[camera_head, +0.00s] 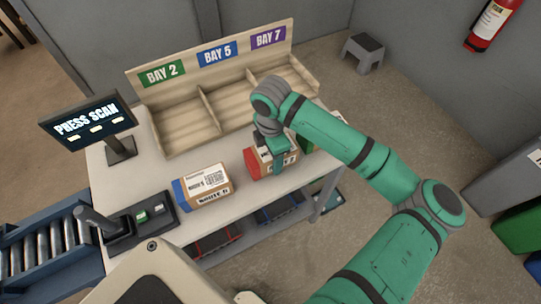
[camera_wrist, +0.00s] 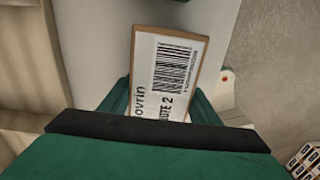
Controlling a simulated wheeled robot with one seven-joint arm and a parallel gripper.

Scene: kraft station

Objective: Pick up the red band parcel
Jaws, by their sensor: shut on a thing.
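The red band parcel (camera_head: 257,166) is a brown box with a red end, on the white table right of centre in the head view. My gripper (camera_head: 279,148) is above it with its fingers down around its sides, shut on it. I cannot tell whether the parcel touches the table.
A blue-banded parcel (camera_head: 205,186) lies to the left on the table. A green parcel (camera_head: 305,145) is close on the right, partly behind my arm. The bay shelf (camera_head: 205,105) stands behind. A screen (camera_head: 88,120) and scanner pad (camera_head: 140,217) are at the left.

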